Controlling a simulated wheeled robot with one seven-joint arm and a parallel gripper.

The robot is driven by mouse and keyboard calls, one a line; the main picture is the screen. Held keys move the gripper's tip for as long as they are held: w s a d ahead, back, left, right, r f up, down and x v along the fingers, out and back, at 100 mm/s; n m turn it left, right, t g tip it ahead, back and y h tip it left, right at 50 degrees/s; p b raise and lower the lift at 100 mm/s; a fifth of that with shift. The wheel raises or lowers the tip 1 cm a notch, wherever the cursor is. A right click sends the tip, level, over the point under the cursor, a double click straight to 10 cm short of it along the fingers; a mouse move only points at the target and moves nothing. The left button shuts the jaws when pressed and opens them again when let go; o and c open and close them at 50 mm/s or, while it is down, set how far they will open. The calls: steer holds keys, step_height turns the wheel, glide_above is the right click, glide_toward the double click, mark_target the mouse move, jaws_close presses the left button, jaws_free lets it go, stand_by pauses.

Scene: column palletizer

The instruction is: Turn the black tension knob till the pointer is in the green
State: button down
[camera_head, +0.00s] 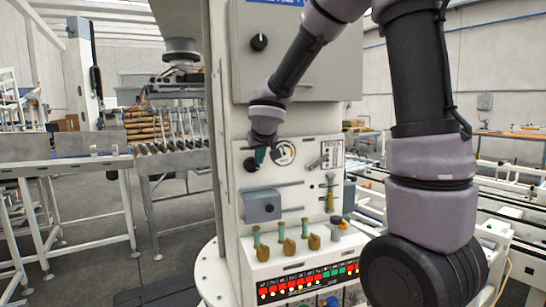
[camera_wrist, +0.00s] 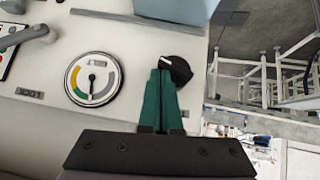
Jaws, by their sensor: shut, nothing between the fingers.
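The black tension knob (camera_wrist: 181,70) is on the pale panel in the wrist view, with a white mark on its left side. It also shows in the head view (camera_head: 250,165). The round gauge (camera_wrist: 92,79) is left of the knob in the wrist view, with green, yellow and grey bands. Its dark pointer aims roughly down in that picture, and I cannot tell exactly which band its tip is on. In the head view the gauge (camera_head: 285,153) is right of the knob. My gripper (camera_wrist: 165,72) is shut and empty, its green fingertips close against the knob's left side; contact is unclear.
A grey-blue box (camera_head: 262,205) juts from the panel below the knob. Several green-handled levers (camera_head: 282,238) stand on the ledge below. Another black knob (camera_head: 259,42) is on the upper cabinet. A roller conveyor (camera_head: 175,158) stands to the left.

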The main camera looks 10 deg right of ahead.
steer(key=v, duration=1.1)
steer(key=shift+d, duration=0.25)
steer(key=shift+w+r, duration=0.1)
steer(key=x, duration=1)
steer(key=shift+a, duration=0.2)
steer(key=shift+d, duration=0.1)
